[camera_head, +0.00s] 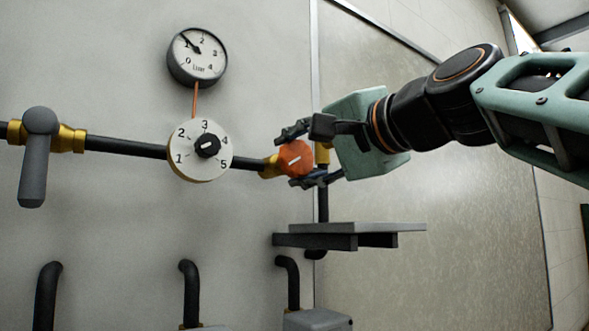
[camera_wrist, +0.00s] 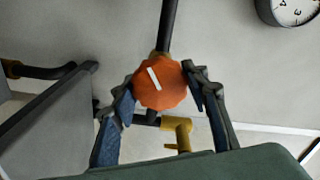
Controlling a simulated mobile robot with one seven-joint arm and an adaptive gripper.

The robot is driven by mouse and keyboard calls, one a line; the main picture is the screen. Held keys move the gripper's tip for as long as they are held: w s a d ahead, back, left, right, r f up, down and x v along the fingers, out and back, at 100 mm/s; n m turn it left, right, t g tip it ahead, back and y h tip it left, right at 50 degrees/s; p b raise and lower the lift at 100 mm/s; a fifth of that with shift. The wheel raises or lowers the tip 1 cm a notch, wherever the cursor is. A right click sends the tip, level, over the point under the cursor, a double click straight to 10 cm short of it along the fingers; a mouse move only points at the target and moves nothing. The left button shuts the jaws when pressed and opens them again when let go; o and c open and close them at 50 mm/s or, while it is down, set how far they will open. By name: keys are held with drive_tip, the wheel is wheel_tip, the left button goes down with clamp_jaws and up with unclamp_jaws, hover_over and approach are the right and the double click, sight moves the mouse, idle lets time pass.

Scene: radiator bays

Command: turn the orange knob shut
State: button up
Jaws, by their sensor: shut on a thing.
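The orange knob (camera_head: 294,158) sits on the dark pipe at the right end of the wall line, with a white mark on its face. In the head view the mark lies nearly level. My gripper (camera_head: 294,155) reaches in from the right, with one finger above the knob and one below it. In the wrist view my gripper (camera_wrist: 163,88) has its two fingers at the left and right sides of the orange knob (camera_wrist: 160,82), shut on it. There the white mark is tilted, its upper end toward the left.
A dial (camera_head: 201,150) numbered 1 to 5 and a round gauge (camera_head: 197,56) are on the wall left of the knob. A grey lever valve (camera_head: 37,155) is at far left. A grey shelf (camera_head: 350,229) juts out just below my gripper. Black bent pipes stand lower down.

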drive_tip(key=m+p, duration=0.2)
drive_tip(key=m, duration=0.4)
drive_tip(key=shift+f+m, duration=0.1)
drive_tip(key=shift+m, duration=0.3)
idle(0.3)
drive_tip(key=o, duration=1.2)
drive_tip(key=shift+c, duration=0.2)
drive_tip(key=v, duration=1.2)
